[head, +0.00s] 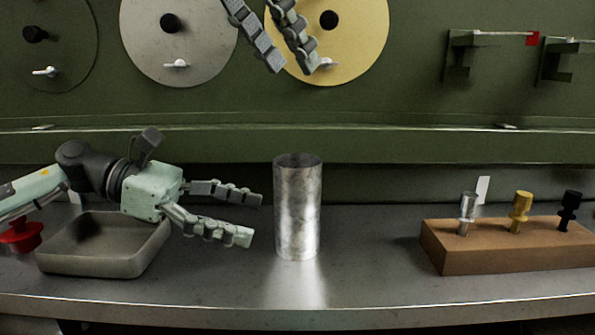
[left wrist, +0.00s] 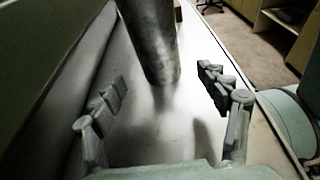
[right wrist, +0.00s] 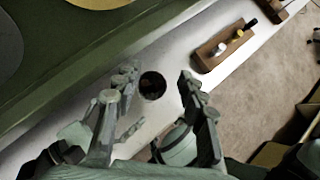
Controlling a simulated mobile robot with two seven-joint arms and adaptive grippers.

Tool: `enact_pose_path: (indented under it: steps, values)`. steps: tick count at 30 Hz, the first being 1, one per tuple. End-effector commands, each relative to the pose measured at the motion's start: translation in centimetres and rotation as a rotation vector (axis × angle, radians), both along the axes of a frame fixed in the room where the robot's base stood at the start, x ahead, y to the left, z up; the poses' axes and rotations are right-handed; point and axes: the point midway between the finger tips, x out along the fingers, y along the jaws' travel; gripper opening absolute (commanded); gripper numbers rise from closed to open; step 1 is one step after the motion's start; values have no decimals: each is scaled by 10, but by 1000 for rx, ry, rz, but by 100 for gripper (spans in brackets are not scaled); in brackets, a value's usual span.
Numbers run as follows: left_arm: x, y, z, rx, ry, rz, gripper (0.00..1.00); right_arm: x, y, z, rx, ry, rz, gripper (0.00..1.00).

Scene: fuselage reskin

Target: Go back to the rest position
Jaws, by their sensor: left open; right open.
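My left gripper (head: 245,212) is open and empty, low over the bench, with its fingers pointing right toward a metal cylinder. The shiny cylinder (head: 298,208) stands upright on the bench and sits just beyond the fingertips, apart from them. In the left wrist view the cylinder (left wrist: 150,40) rises ahead between the open fingers. My right gripper (head: 295,68) is open and hangs at the top of the head view, in front of the wall discs. The right wrist view looks down on the cylinder's dark open top (right wrist: 153,86) between the fingers.
A grey tray (head: 105,262) is below my left arm, with a red object (head: 20,236) beside it. A wooden block (head: 480,262) with silver, gold and black pegs is at right. Grey and yellow discs (head: 350,40) are on the green wall. The bench front is clear.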

Motion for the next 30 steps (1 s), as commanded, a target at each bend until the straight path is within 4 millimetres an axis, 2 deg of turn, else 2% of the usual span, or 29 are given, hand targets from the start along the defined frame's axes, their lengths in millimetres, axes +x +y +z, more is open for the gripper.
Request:
enact_pose_path:
  steps: [3, 11, 18, 30]
  values:
    - [-1, -25, -7, -1, 0, -5, 75, 0, 0, 0, 0, 0, 0, 41]
    - [-1, -67, -20, 0, -2, -3, 75, 0, 0, 0, 0, 0, 0, 41]
    - [0, -67, -20, 0, -1, 0, 75, 0, 0, -19, -2, 0, 0, 41]
    - [0, -67, -20, 0, -1, 1, 75, 0, 0, -20, 0, 0, 0, 41]
